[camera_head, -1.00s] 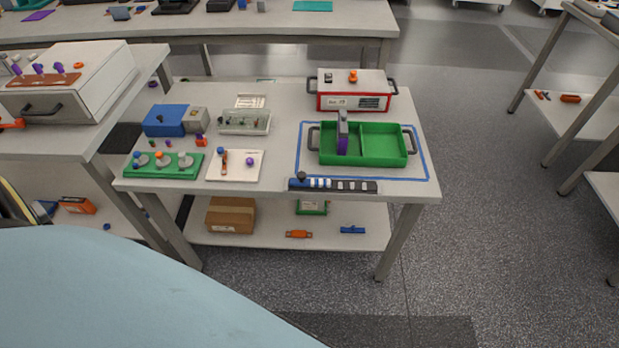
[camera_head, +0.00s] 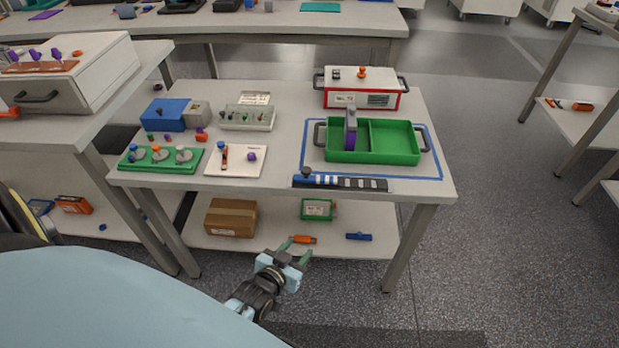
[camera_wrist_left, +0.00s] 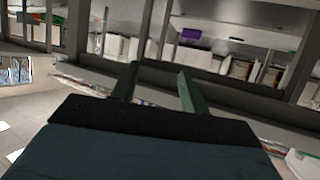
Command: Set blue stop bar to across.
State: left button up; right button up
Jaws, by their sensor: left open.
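I cannot tell for sure which part is the blue stop bar. My right gripper is out of view.
A green tray (camera_head: 416,160) stands inside a blue outline at the right, behind a dark strip (camera_head: 340,183) with a knob. A red-and-white box (camera_head: 362,87) and a blue block (camera_head: 163,114) stand farther back. The lower shelf holds a cardboard box (camera_head: 231,218) and a blue piece (camera_head: 358,237).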

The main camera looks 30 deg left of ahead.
aim_at(308, 168)
pick_arm(q)
jog(key=w+a+r+n+t+y+b, duration=0.1)
jog(key=w+a+r+t, duration=0.1)
jog(key=r, duration=0.4)
jog(key=w+a+r+t+y+b, duration=0.1)
jog(key=w+a+r+t, duration=0.1)
jog(key=r, duration=0.4)
jog(key=w, duration=0.2)
jog(key=w+a+b, duration=0.1)
jog(key=w, duration=0.3)
jog(key=shift+w+a+r, duration=0.25)
jog(key=shift+w+a, duration=0.1)
jog(key=w, duration=0.1)
jog(key=w+b, duration=0.1)
jog(key=w, duration=0.1)
jog(key=w+a, duration=0.1)
jog(key=w, duration=0.1)
jog(key=shift+w, duration=0.25)
jog(key=shift+w+a+b, duration=0.1)
jog(key=shift+w+b, duration=0.3)
jog(key=shift+w, duration=0.2)
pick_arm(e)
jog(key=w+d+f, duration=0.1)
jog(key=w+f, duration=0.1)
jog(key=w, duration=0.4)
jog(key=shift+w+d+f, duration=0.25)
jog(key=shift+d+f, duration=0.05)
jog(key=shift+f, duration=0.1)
pick_arm(q)
jog(key=shift+c, duration=0.2)
